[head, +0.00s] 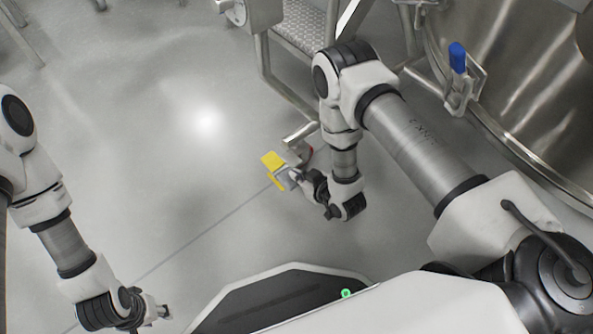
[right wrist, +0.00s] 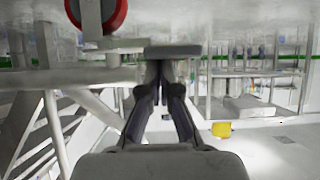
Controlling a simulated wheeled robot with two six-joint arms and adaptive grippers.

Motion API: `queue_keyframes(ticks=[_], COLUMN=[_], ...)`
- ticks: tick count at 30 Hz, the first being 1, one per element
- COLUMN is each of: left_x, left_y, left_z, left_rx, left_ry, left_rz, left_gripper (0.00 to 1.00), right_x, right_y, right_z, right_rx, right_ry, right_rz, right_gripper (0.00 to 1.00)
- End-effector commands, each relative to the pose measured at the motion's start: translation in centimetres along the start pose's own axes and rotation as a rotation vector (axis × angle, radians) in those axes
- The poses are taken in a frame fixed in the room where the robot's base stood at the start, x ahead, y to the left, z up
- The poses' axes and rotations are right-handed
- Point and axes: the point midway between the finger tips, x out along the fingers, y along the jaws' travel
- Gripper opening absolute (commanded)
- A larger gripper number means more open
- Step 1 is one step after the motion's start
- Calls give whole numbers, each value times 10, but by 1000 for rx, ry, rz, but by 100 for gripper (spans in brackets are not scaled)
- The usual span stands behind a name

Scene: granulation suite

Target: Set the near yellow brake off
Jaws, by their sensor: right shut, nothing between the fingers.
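The near yellow brake (head: 272,161) shows as a small yellow pedal low over the floor in the head view, beside a caster with a red wheel (head: 306,153). My right gripper (head: 288,178) is shut and empty, right at the yellow pedal's lower right; whether it touches is unclear. In the right wrist view, the shut fingertips (right wrist: 164,68) lie just under a grey flat plate (right wrist: 172,51), with the red wheel (right wrist: 104,12) at top left. My left gripper (head: 160,312) is at the lower left, far from the brake; its finger opening is unclear.
A large steel vessel (head: 520,70) with a blue-handled clamp (head: 457,58) stands at upper right. A metal step frame (head: 298,25) is at the top. A yellow block (right wrist: 221,129) shows in the right wrist view.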

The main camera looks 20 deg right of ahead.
Motion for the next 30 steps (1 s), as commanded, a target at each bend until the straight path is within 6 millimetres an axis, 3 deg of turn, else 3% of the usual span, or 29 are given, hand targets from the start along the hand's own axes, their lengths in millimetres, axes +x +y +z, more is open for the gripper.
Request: queue_keyframes(ticks=[8, 30], left_x=[-7, -14], left_y=[0, 0], left_z=[0, 1], left_rx=[2, 4], left_ry=[-1, -2], left_rz=[0, 0], left_gripper=[40, 40], right_x=[2, 10], right_y=[0, 0], right_z=[16, 33], right_rx=[1, 0], right_ry=[132, 122], right_rz=[1, 2], right_gripper=[0, 0])
